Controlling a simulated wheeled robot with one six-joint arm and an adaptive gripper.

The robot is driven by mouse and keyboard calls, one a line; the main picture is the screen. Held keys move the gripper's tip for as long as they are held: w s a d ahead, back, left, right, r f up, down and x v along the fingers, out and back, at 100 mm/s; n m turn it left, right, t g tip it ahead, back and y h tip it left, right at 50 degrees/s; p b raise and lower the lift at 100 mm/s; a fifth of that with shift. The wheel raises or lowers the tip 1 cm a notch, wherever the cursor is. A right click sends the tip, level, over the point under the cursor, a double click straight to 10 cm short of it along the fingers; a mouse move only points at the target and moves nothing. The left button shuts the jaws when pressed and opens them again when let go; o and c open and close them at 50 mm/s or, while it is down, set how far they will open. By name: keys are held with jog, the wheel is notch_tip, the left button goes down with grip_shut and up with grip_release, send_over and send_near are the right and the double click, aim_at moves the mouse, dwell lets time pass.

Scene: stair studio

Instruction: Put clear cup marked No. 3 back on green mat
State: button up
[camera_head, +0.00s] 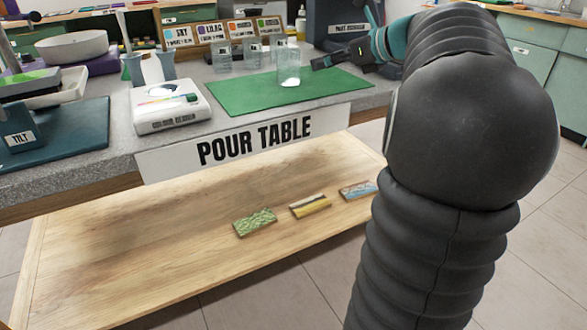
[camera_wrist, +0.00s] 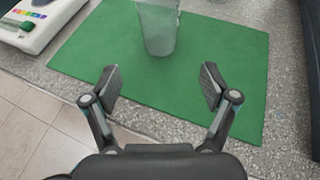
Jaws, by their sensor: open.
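A clear cup (camera_head: 289,68) stands upright on the green mat (camera_head: 245,95), near the mat's back edge, with something whitish at its bottom. The cup also shows in the wrist view (camera_wrist: 158,30), ahead of the fingers and cut off at the top. I cannot read a number on it. My gripper (camera_head: 318,62) is just right of the cup in the head view. In the wrist view my gripper (camera_wrist: 159,80) is open, its fingers spread over the mat (camera_wrist: 225,95) with nothing between them. Cup and fingers look apart.
More clear cups (camera_head: 254,54) stand behind the mat, before labelled boxes (camera_head: 210,32). A white colour reader (camera_head: 170,108) is left of the mat. The wooden surface (camera_head: 150,240) in front holds three small patterned tiles (camera_head: 310,207). A dark machine (camera_head: 340,25) stands behind my gripper.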

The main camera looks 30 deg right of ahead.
jog(key=w+a+r+m+t+h, duration=0.2)
jog(key=a+r+m+t+h, duration=0.4)
jog(key=r+m, duration=0.45)
jog(key=s+a+f+m+g, duration=0.4)
jog(key=s+a+f+m, duration=0.2)
jog(key=s+f+m, duration=0.3)
jog(key=s+a+f+m+g, duration=0.4)
jog(key=s+a+f+m, duration=0.2)
jog(key=s+f+m, duration=0.4)
jog(key=s+a+f+m+g, duration=0.4)
jog(key=s+a+f+m, duration=0.2)
jog(key=s+f+m, duration=0.4)
notch_tip(320, 180, down, 3)
jog(key=shift+s+a+f+m+g, duration=0.1)
jog(key=shift+s+a+m+g, duration=0.2)
jog(key=shift+m, duration=0.35)
jog(key=shift+w, duration=0.1)
